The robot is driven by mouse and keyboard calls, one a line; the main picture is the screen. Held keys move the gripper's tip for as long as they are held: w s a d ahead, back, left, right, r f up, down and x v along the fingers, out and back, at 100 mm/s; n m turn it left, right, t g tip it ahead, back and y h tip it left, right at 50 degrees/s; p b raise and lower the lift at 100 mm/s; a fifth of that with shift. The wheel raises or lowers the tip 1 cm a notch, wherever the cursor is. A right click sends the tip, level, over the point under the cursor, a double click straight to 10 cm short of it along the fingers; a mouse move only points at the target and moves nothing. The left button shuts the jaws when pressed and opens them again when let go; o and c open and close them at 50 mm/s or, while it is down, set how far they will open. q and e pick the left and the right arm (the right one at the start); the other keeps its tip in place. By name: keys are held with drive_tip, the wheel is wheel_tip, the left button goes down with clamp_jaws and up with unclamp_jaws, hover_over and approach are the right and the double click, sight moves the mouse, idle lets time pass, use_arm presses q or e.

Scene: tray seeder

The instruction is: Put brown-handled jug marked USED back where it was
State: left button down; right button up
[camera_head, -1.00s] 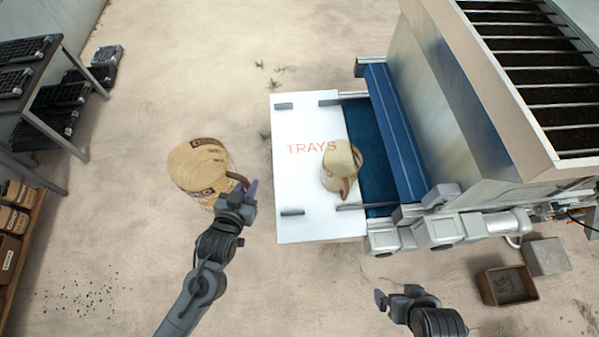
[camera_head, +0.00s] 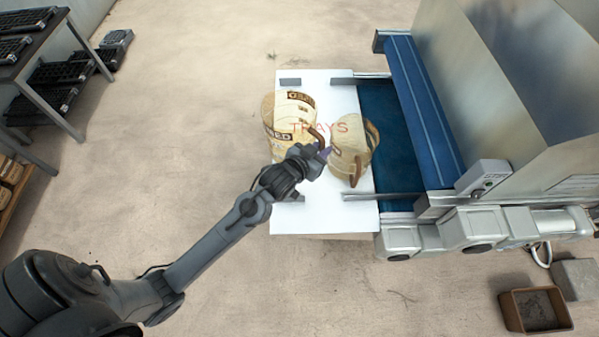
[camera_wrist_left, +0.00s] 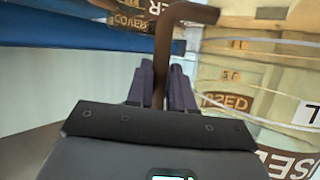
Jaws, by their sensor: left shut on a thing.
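The jug marked USED (camera_head: 284,118) is tan with dark lettered bands and a brown handle. In the head view it is over the left part of the white board marked TRAYS (camera_head: 300,215); I cannot tell whether it touches the board. My left gripper (camera_head: 320,152) is shut on its handle. In the left wrist view the fingers (camera_wrist_left: 162,88) close around the brown handle (camera_wrist_left: 163,45), and the jug's body (camera_wrist_left: 240,80) fills the right side. A second tan jug (camera_head: 350,145) with a brown handle stands on the board just right of the gripper. My right gripper is out of view.
The seeder's blue belt (camera_head: 378,135) and blue panel (camera_head: 425,110) lie right of the board. A brown bin (camera_head: 536,312) and a grey block (camera_head: 578,278) sit at lower right. A rack of black trays (camera_head: 55,72) stands at upper left. The floor between is clear.

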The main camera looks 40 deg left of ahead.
use_arm(q)
wheel_tip(320, 180, down, 13)
drive_tip(key=w+b, duration=0.2)
drive_tip(key=b, duration=0.3)
drive_tip(key=shift+w+a+f, duration=0.15)
drive_tip(key=shift+a, duration=0.3)
drive_tip(key=c, duration=1)
unclamp_jaws()
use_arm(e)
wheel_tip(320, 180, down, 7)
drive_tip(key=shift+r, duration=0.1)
